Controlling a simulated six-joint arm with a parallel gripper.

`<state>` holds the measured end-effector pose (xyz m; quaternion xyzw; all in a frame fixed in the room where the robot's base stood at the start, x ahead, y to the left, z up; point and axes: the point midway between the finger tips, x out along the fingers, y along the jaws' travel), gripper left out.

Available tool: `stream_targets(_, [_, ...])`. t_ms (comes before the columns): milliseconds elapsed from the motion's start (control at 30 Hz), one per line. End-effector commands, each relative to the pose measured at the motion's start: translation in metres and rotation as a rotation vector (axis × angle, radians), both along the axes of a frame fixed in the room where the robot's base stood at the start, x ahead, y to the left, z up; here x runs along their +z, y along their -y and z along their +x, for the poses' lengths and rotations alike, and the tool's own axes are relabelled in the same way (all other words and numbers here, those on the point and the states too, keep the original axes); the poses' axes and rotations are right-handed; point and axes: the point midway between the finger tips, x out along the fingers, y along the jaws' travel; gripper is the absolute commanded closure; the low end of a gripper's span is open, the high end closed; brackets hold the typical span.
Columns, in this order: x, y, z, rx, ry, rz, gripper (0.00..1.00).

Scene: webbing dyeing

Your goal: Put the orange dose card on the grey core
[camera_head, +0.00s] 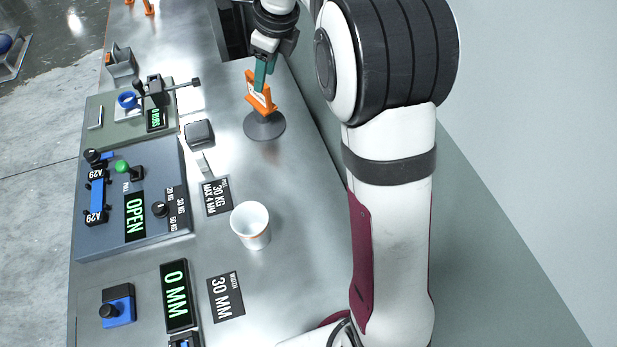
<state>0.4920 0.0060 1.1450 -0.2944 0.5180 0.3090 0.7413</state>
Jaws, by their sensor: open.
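The orange dose card (261,103) stands tilted, with a pale label on its face, at a dark grey round base with a raised middle (264,126). This base may be the grey core or only a stand; I cannot tell which. My gripper (262,76), with teal fingers, is at the card's upper edge and overlaps it in the view. Its jaws are open, and I cannot tell whether a finger touches the card. The fingers hide part of the card's top.
A small dark grey block (199,133) lies left of the base. A white cup (250,224) stands nearer. Panels with an OPEN display (135,216) and a 0 MM display (176,296) line the left side. A grey holder (121,63) is at the far left.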

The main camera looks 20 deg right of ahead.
Motion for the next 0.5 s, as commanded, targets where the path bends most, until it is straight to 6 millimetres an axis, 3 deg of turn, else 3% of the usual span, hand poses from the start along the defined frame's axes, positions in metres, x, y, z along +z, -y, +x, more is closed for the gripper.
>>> stream_targets(33, [0.015, -0.007, -0.047, 0.206, 0.003, -0.052, 0.53])
stream_targets(133, [0.021, -0.018, -0.157, 0.728, 0.001, -0.155, 0.53])
stream_targets(200, [0.01, -0.023, -0.231, 1.074, 0.01, -0.198, 0.53])
stream_targets(300, [-0.013, -0.027, -0.31, 1.46, 0.031, -0.221, 0.53])
stream_targets(400, [-0.031, -0.028, -0.352, 1.675, 0.051, -0.225, 0.53])
stream_targets(500, [-0.037, -0.028, -0.364, 1.746, 0.059, -0.223, 0.53])
